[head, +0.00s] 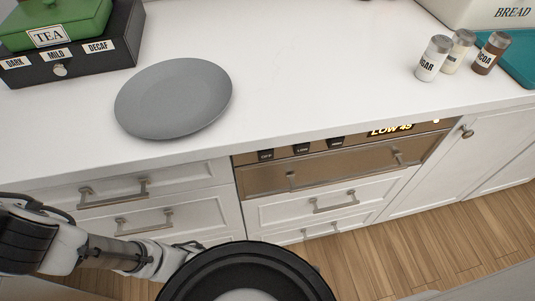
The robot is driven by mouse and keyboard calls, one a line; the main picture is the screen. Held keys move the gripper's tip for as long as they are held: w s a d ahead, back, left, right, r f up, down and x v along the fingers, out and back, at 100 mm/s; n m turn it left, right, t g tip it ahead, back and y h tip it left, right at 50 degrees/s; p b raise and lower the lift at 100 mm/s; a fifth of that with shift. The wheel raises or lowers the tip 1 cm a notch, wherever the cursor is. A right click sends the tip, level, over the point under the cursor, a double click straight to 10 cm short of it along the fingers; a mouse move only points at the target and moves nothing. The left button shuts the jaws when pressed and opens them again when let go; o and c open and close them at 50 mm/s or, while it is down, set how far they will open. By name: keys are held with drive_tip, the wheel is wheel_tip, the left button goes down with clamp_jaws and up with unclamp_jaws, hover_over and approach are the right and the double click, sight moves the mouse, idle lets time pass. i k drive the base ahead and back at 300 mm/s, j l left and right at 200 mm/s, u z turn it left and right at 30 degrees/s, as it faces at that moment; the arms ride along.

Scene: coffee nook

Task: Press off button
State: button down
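A bronze-coloured warming drawer (340,168) is built in under the counter's front edge. Its top strip carries a row of three small dark buttons. The leftmost is the off button (265,155), and its small label appears to read OFF. To its right are the low button (302,149) and a third button (336,142), likely high. The lit display (391,129) reads about "LOW 45". My arm comes in from the lower left, and its far end passes behind a round black part of my body. My gripper does not show.
A grey plate (174,98) lies on the white counter (300,60), left of the drawer. A black box (75,66) with a green tea box (55,22) stands at the back left. Several jars (433,58) stand at the right. Handles (115,193) stick out from the cabinet fronts.

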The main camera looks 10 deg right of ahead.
sight(265, 155)
drive_tip(key=k+l, duration=0.2)
drive_tip(key=k, duration=0.25)
drive_tip(key=k+l, duration=0.2)
drive_tip(key=k, duration=0.3)
